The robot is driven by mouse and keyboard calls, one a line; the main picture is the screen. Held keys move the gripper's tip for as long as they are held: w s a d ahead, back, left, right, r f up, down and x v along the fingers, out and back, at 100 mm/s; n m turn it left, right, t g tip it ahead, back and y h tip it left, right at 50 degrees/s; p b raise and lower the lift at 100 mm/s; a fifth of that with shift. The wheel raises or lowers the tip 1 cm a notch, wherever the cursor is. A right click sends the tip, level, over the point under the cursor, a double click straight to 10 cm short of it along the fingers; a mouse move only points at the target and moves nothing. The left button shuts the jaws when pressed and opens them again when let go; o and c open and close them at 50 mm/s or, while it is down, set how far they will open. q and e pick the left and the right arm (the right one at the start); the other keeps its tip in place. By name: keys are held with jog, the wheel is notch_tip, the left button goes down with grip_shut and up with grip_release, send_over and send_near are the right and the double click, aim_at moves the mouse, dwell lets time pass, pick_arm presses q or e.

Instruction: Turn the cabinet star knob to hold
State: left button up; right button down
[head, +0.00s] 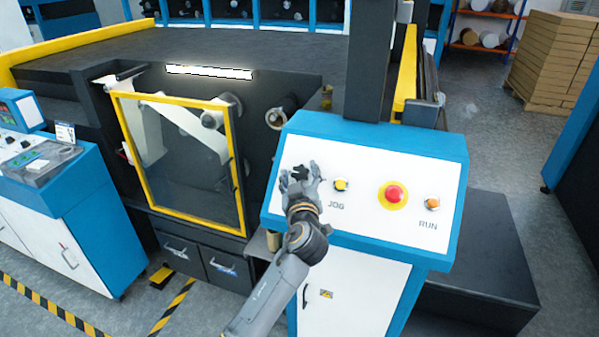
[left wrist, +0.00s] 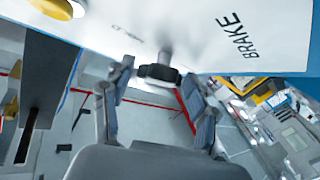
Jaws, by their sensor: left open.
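The black star knob (head: 299,171) sits on the white sloped top of the blue control cabinet (head: 366,144), at its left side. My left gripper (head: 300,178) is at the knob with its fingers open. In the left wrist view the dark knob (left wrist: 159,73) lies between the two spread fingers of my left gripper (left wrist: 156,76), with a gap on each side. The knob's setting cannot be told. My right gripper is not in view.
On the same panel are a yellow JOG button (head: 341,185), a red emergency button (head: 393,195) on a yellow ring and an orange RUN button (head: 432,204). A yellow-framed clear guard door (head: 185,165) stands to the left. A dark block (head: 478,255) lies right of the cabinet.

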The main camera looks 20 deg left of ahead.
pick_arm(q)
jog(key=shift+w, duration=0.15)
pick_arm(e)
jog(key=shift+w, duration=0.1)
pick_arm(q)
jog(key=shift+c, duration=0.5)
jog(key=c, duration=1.1)
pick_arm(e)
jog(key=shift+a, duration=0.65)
